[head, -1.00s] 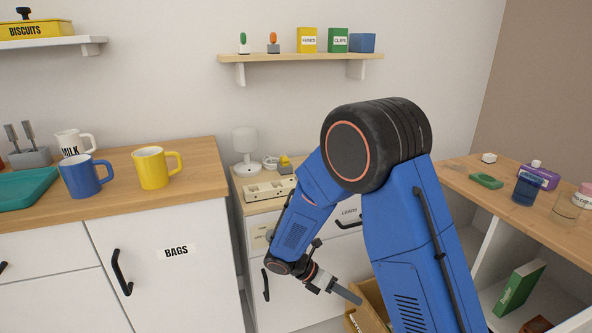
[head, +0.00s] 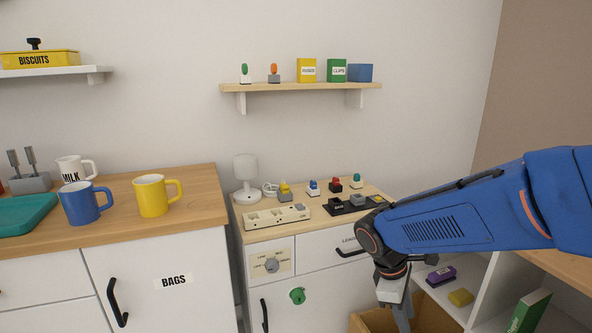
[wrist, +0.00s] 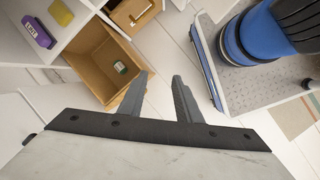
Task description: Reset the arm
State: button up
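My gripper (head: 402,318) hangs from the end of my blue arm at the lower right of the head view, pointing down. It is above and beside an open tan box or drawer (head: 372,322) by the small white cabinet. In the wrist view my gripper (wrist: 159,78) has its two grey fingers apart, with only floor showing between them. My arm's forearm comes in from the right edge of the head view.
Blue (head: 83,204) and yellow (head: 152,196) mugs stand on the left counter. The small cabinet holds a lamp (head: 246,178), a cream strip (head: 277,217) and several stamps. Floor is clear beside the box.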

jog(key=s+d+r+m+t+y, duration=0.1)
jog(key=s+r+m+t+y, duration=0.1)
jog(key=s+r+m, duration=0.2)
jog(key=s+d+r+m+t+y, duration=0.2)
jog(key=s+r+m+t, duration=0.1)
jog(key=s+m, duration=0.5)
jog(key=shift+s+r, duration=0.65)
jog(key=shift+s, duration=0.05)
